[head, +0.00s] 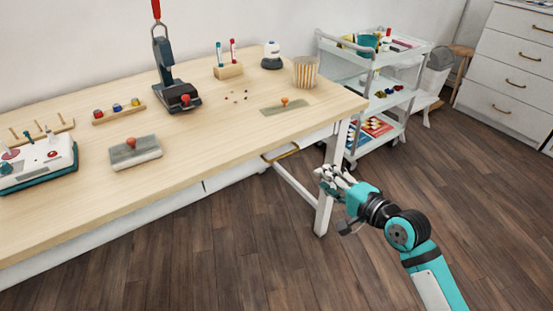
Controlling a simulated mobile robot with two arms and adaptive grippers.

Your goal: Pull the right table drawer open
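The wooden table (190,157) runs along the left with white drawer fronts under its top. The right table drawer (250,165) has a brass bar handle (281,153) near the table's right end, and its front looks flush with the table edge. My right gripper (323,180) is by the white table leg at the right end, to the right of and lower in the picture than the handle, apart from it. Its fingers overlap the leg in the picture, and their gap is too small to judge. My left gripper is out of view.
A white table leg (325,211) and a low rail stand beside the gripper. A white trolley (374,60) with loaded shelves is behind it. A white chest of drawers (510,65) is at the far right. The wooden floor in front is clear. Tools stand on the tabletop.

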